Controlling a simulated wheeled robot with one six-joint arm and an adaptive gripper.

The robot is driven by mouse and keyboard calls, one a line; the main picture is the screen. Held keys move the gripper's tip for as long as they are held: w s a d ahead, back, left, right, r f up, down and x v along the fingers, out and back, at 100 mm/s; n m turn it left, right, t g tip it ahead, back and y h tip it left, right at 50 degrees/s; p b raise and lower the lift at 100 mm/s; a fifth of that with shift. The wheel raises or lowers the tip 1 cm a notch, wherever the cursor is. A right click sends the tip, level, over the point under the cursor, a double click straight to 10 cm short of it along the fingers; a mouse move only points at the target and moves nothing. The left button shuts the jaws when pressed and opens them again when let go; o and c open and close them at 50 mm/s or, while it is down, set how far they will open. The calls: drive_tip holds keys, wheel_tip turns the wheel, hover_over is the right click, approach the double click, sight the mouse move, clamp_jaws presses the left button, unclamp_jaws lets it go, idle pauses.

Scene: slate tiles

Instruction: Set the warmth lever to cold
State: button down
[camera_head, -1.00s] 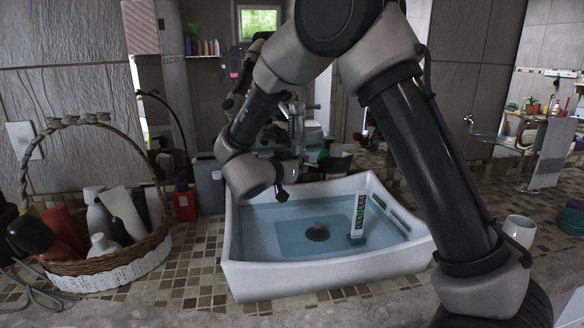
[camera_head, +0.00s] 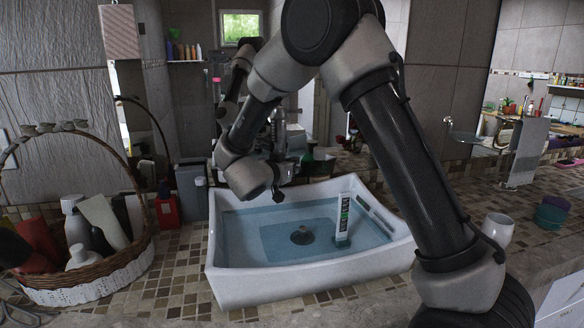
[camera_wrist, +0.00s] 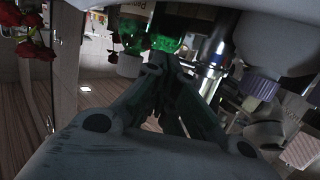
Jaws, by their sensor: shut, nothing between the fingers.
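The metal tap (camera_head: 279,130) stands behind the white basin (camera_head: 222,262) in the head view, partly covered by my arm. In the wrist view a shiny metal cylinder (camera_wrist: 212,62), which looks like part of the tap, stands just right of and beyond my fingertips. I cannot pick out the warmth lever clearly or tell its setting. My gripper (camera_wrist: 170,72) is shut and empty, its dark fingers together in the middle of the wrist view.
A white cup (camera_head: 498,229) stands right. Green bottles (camera_wrist: 165,42) are close beyond my fingers.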

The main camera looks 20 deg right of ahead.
drive_tip(key=shift+d+n+t+y, duration=0.2)
drive_tip(key=shift+n+t+y, duration=0.1)
drive_tip(key=shift+n+y, duration=0.1)
drive_tip(key=shift+w+d+n+t+y, duration=0.2)
drive_tip(key=shift+d+n+t+y, duration=0.25)
drive_tip(key=shift+n+y, duration=0.3)
drive_tip(key=shift+w+d+n+t+y, duration=0.15)
drive_tip(key=shift+d+n+t+y, duration=0.25)
drive_tip(key=shift+y, duration=0.45)
drive_tip(key=shift+w+d+n+t+y, duration=0.15)
drive_tip(key=shift+n+t+y, duration=0.1)
drive_tip(key=shift+n+y, duration=0.35)
drive_tip(key=shift+w+d+n+t+y, duration=0.1)
drive_tip(key=shift+w+n+t+y, duration=0.1)
drive_tip(key=shift+n+y, duration=0.35)
drive_tip(key=shift+w+y, duration=0.15)
drive_tip(key=shift+y, duration=0.1)
drive_tip(key=shift+w+d, duration=0.4)
drive_tip(key=shift+w, duration=0.2)
